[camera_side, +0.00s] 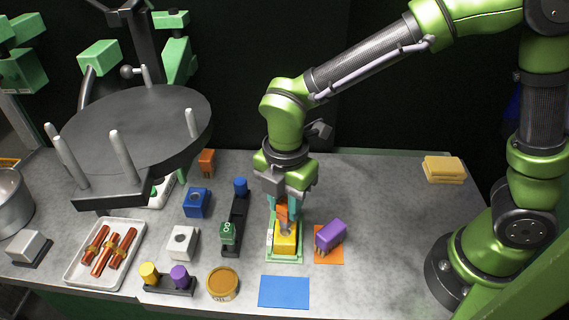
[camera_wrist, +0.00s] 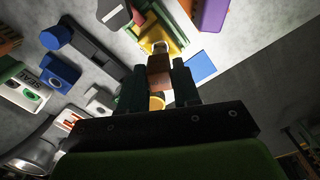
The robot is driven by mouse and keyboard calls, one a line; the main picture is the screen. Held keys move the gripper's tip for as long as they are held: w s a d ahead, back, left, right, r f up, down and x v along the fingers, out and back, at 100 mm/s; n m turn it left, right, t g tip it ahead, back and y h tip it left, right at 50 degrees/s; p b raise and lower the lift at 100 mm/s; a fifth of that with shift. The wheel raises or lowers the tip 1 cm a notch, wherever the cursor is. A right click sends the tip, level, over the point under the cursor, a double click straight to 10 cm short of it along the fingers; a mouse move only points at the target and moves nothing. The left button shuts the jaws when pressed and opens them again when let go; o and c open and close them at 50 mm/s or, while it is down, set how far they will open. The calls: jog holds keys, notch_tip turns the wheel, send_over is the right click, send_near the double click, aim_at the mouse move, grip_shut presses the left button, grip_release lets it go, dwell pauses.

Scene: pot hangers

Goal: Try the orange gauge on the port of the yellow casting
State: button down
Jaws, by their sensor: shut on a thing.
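My gripper (camera_side: 286,208) is shut on the orange gauge (camera_side: 282,212), which hangs upright between the fingers. In the wrist view the orange gauge (camera_wrist: 159,72) sits between the two dark fingertips (camera_wrist: 159,80). The yellow casting (camera_side: 286,246) stands on a green tray (camera_side: 270,259) directly below. The gauge's grey lower end reaches the casting's top at the port. How far it is in the port, if at all, I cannot tell. The yellow casting also shows in the wrist view (camera_wrist: 168,30), partly hidden.
A purple block (camera_side: 330,235) on an orange mat stands close right. A black rack (camera_side: 238,212) with blue and green gauges stands left. A blue mat (camera_side: 284,292) and an amber tin (camera_side: 222,284) lie in front. The table's right side is mostly clear.

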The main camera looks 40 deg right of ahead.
jog(key=shift+r, duration=2.3)
